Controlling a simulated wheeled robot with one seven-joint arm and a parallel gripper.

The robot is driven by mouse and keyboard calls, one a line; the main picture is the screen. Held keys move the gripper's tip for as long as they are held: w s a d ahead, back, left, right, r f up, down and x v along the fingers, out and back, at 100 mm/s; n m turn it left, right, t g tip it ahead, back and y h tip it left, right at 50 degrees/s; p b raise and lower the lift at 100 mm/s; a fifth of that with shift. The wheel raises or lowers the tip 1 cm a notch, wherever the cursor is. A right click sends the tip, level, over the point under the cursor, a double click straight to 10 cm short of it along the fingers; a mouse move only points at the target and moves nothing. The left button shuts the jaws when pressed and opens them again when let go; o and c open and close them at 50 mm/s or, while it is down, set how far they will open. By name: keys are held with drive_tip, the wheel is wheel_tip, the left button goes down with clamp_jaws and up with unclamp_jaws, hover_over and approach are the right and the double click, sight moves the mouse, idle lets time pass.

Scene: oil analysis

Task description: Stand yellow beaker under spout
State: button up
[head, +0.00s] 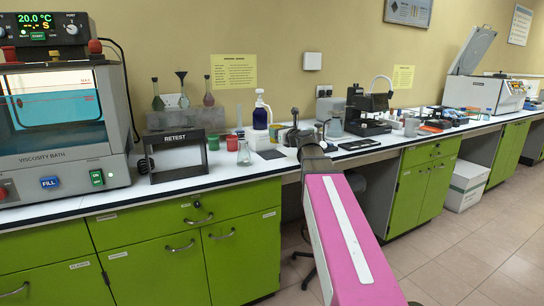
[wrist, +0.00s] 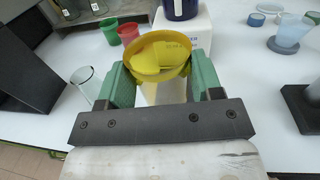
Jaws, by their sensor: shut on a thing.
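The yellow beaker (wrist: 160,52) is between the two green jaws of my gripper (wrist: 163,82) in the wrist view, its open mouth facing the camera. My gripper is shut on it. Its lower part is hidden behind the gripper, so I cannot tell whether it touches the bench. Behind it stands a white block (wrist: 191,30) with a dark blue container (wrist: 181,9) on top. In the head view a blue and white bottle (head: 262,114) with a pump top stands at the back of the bench. No spout shows over the beaker in the wrist view.
A clear glass beaker (wrist: 83,81) stands close to the left jaw. Green (wrist: 110,30) and red (wrist: 129,33) cups stand behind it. A black frame marked RETEST (head: 178,141) is at left. A black machine with a curved tube (head: 368,112) stands right of my arm.

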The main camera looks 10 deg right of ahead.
drive_tip(key=s+a+r+n+g+y, duration=0.2)
drive_tip(key=a+n+y, duration=0.1)
drive_tip(key=y, duration=0.1)
drive_tip(key=shift+g, duration=0.4)
drive_tip(key=w+d+f, duration=0.1)
drive_tip(key=w+f, duration=0.1)
drive_tip(key=w, duration=0.1)
drive_tip(key=w+f, duration=0.2)
drive_tip(key=w, duration=0.2)
drive_tip(key=w+d+f, duration=0.1)
drive_tip(key=w+f, duration=0.1)
drive_tip(key=w, duration=0.1)
drive_tip(key=shift+w+d+f, duration=0.2)
drive_tip(key=shift+w+d, duration=0.1)
drive_tip(key=shift+w, duration=0.05)
drive_tip(key=shift+f, duration=2.05)
drive_tip(key=o, duration=0.9)
drive_tip(key=shift+f, duration=0.1)
drive_tip(key=v, duration=1.2)
drive_tip(key=shift+d, duration=0.1)
